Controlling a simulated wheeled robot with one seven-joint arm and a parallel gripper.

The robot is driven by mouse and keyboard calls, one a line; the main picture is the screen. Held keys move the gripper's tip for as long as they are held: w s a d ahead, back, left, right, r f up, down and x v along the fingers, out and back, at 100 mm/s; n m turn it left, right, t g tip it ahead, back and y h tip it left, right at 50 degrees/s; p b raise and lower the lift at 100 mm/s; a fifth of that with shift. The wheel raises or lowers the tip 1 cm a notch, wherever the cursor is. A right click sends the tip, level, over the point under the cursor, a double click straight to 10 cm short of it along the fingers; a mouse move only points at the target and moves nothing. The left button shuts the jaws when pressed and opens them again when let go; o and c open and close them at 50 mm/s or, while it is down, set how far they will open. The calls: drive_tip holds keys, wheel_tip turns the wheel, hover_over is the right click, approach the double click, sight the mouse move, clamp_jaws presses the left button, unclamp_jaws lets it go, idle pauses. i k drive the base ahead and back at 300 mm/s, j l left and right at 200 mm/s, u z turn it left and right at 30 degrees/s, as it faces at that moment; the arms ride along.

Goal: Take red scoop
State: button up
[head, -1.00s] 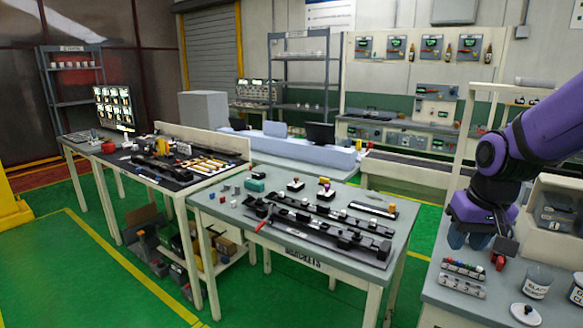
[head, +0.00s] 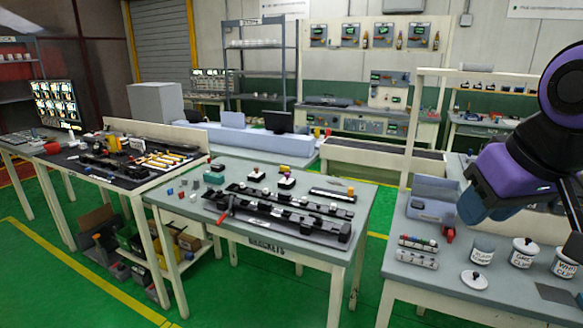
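A small red object (head: 448,234), which seems to be the red scoop, is on the right-hand grey table, beside the front of a blue-grey bin. Its exact shape is too small to make out. My gripper (head: 472,207) hangs from my purple arm at the right, above that table and to the upper right of the red object, apart from it in the picture. Its fingers are seen edge-on, and their opening is not clear. Nothing is visibly held.
The blue-grey bin (head: 432,197) stands behind the red object. Labelled clip jars (head: 522,253) stand to the right, with a loose white lid (head: 474,280) in front. A rack of small coloured parts (head: 418,250) lies left. The brackets table (head: 190,222) is across a green gap.

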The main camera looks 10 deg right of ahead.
sight(451, 232)
drive_tip(key=i+l+z, duration=0.1)
drive_tip(key=i+z, duration=0.3)
drive_tip(key=i+j+z, duration=0.1)
drive_tip(key=i+z, duration=0.25)
drive_tip(key=i, duration=0.15)
